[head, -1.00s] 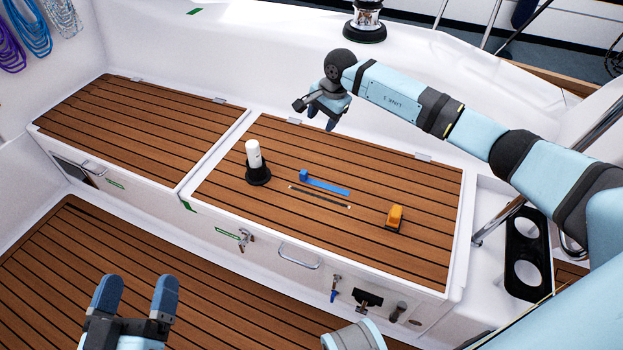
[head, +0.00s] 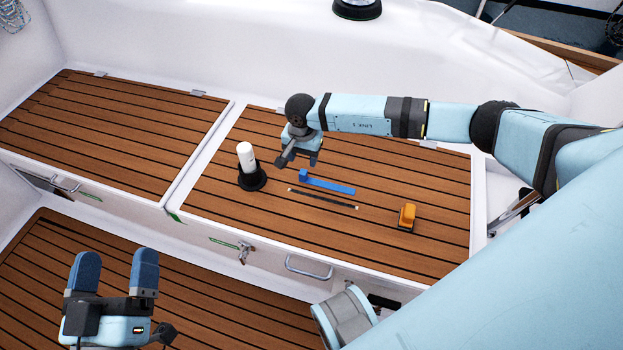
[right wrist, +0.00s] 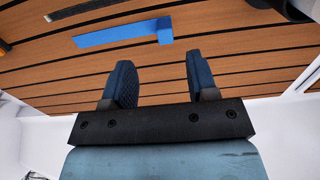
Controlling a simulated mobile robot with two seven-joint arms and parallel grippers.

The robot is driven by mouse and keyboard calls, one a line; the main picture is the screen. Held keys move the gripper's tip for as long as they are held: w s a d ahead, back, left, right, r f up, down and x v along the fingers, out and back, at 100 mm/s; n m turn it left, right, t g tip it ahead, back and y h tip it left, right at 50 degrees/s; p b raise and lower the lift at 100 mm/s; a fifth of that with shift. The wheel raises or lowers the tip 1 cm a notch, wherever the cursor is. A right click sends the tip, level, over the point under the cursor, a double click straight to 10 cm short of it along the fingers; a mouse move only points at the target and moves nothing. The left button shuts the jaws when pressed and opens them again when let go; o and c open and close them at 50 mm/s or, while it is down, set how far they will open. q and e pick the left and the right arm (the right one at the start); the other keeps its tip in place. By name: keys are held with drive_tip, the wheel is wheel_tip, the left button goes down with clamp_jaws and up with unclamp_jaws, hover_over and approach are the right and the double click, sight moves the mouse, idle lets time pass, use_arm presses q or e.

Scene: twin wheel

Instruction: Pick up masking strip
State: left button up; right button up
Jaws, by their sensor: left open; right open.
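The masking strip (head: 330,187) is a flat blue strip with a thicker block at its left end. It lies on the slatted wooden seat top. In the right wrist view the strip (right wrist: 112,36) lies beyond my fingertips, its thick end on the right. My right gripper (head: 299,162) is open and empty, above the seat just behind the strip's thick end. It also shows in the right wrist view (right wrist: 158,78), fingers apart, not touching the strip. My left gripper (head: 115,272) is open and empty over the lower floor, far from the strip.
A thin dark rod (head: 322,199) lies just in front of the strip. A white cylinder (head: 246,156) on a black base (head: 252,178) stands to the left. An orange and black object (head: 407,216) sits to the right.

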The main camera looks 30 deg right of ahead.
sight(302, 174)
wheel_tip(302, 174, down, 3)
drive_tip(key=shift+f+b, duration=0.2)
drive_tip(key=shift+b, duration=0.1)
drive_tip(key=f, duration=0.1)
drive_tip(key=f+b, duration=0.1)
drive_tip(key=f, duration=0.1)
drive_tip(key=f+b, duration=0.1)
drive_tip(key=f, duration=0.1)
drive_tip(key=shift+w+a+f, duration=0.1)
drive_tip(key=shift+w, duration=0.15)
use_arm(q)
drive_tip(key=f, duration=0.1)
drive_tip(key=f+g, duration=0.1)
drive_tip(key=f, duration=0.1)
drive_tip(key=f+g, duration=0.1)
drive_tip(key=shift+w+d+f, duration=0.2)
drive_tip(key=shift+d+f, duration=0.05)
drive_tip(key=shift+f, duration=0.1)
use_arm(e)
drive_tip(key=c, duration=1)
use_arm(q)
drive_tip(key=shift+r, duration=0.1)
